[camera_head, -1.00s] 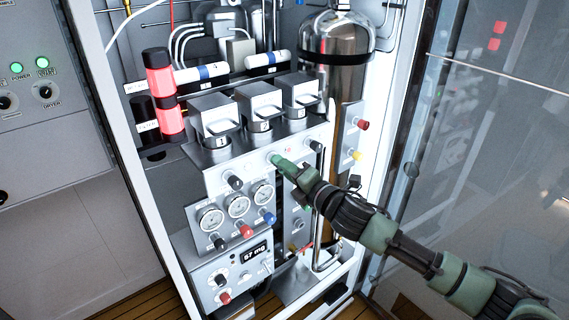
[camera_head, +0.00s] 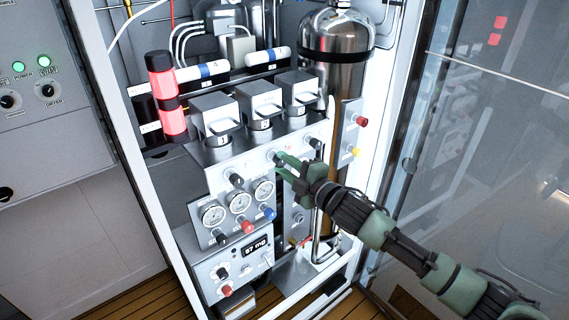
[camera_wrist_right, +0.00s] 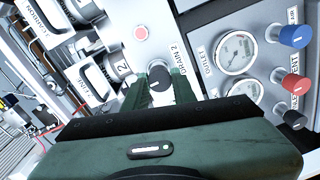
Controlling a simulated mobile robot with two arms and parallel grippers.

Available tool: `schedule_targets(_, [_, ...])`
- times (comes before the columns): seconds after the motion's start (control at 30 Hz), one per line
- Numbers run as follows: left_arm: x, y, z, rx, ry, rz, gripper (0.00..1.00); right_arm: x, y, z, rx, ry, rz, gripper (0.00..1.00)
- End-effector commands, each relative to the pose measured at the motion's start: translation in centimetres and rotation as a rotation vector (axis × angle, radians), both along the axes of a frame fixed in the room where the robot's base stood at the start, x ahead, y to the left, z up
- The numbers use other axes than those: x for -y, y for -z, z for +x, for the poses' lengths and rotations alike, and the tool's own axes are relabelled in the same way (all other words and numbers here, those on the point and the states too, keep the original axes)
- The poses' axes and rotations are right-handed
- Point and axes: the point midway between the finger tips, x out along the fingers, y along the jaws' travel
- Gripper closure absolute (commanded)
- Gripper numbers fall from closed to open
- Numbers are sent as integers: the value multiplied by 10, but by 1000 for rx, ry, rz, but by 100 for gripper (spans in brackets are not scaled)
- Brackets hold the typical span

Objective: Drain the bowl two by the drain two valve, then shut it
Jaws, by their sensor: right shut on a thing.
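My right gripper (camera_head: 281,164) reaches from the lower right to the sloped front of the panel. In the right wrist view, its green fingers stand on both sides of a dark round knob (camera_wrist_right: 158,78) with a white mark, the drain two valve, labelled "DRAIN 2". The gripper is shut on this knob. In the head view the fingers largely hide it. Bowl two (camera_head: 262,124) is the middle metal cup, marked 2, under a white block; it also shows in the right wrist view (camera_wrist_right: 123,67). Its contents cannot be seen. My left gripper is not in view.
A red light (camera_wrist_right: 140,33) sits above the knob. Gauges (camera_head: 239,202), coloured knobs and a digital display (camera_head: 257,246) are below. A steel cylinder (camera_head: 335,60) stands behind. The white cabinet frame (camera_head: 385,130) and glass door (camera_head: 480,150) are close to my right arm.

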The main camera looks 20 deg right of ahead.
Motion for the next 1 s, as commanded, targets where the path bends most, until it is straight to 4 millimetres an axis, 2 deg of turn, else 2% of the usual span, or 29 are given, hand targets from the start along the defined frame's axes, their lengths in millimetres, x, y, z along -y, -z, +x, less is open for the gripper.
schedule_targets(0.5, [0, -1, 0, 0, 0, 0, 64, 1, -1, 1, -6, 2, 19, 100])
schedule_targets(0.53, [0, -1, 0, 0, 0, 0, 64, 1, -1, 1, -6, 2, 18, 65])
schedule_targets(0.6, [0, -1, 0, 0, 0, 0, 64, 1, -1, 0, -6, 2, 18, 52])
schedule_targets(0.87, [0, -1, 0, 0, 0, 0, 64, 0, 0, 0, -6, 1, 17, 52])
schedule_targets(1.0, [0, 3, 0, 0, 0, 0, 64, 4, 2, -6, -6, 2, 15, 52])
